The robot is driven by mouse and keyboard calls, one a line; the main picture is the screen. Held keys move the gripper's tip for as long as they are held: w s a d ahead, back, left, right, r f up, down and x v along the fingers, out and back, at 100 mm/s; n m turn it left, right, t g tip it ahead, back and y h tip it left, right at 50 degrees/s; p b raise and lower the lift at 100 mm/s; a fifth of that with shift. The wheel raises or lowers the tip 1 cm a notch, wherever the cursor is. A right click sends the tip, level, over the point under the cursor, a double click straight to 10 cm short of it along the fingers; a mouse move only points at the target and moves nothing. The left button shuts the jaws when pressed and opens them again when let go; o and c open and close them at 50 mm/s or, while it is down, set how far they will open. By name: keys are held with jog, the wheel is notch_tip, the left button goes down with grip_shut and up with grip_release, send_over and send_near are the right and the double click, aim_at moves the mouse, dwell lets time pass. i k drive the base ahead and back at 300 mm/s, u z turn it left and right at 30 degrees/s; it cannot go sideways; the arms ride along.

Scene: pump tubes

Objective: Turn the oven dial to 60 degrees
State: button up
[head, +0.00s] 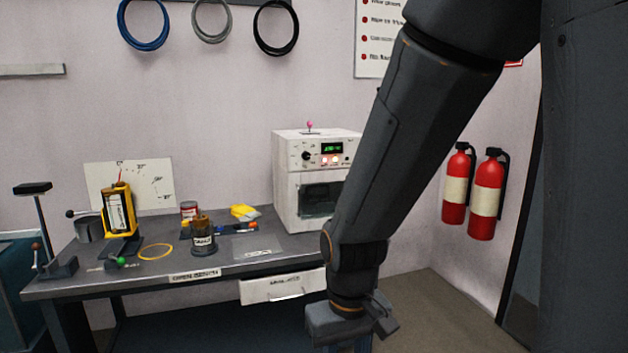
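The oven (302,206) is a white box at the back right of the workbench, partly hidden on its right by my arm. Its round black dial (306,156) sits on the upper front panel, left of a green lit display (332,149); the digits and the dial's setting are too small to read. Below the display are small lit buttons. The oven's dark-windowed door looks shut. My gripper (352,330) hangs low at the bottom of the view, in front of the bench and well below the dial, apart from it. Its fingers are not clearly visible.
On the workbench (80,285) stand a yellow device (118,212), a dark jar (203,238), a red-topped can (189,210) and a yellow ring (156,252). A labelled drawer (283,287) is under the front edge. Two fire extinguishers (486,198) hang at right. Floor at right is clear.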

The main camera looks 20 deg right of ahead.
aim_at(306, 156)
jog(key=z, duration=0.5)
jog(key=k, duration=1.05)
jog(key=u, duration=0.75)
jog(key=i, duration=1.7)
jog(key=z, duration=0.85)
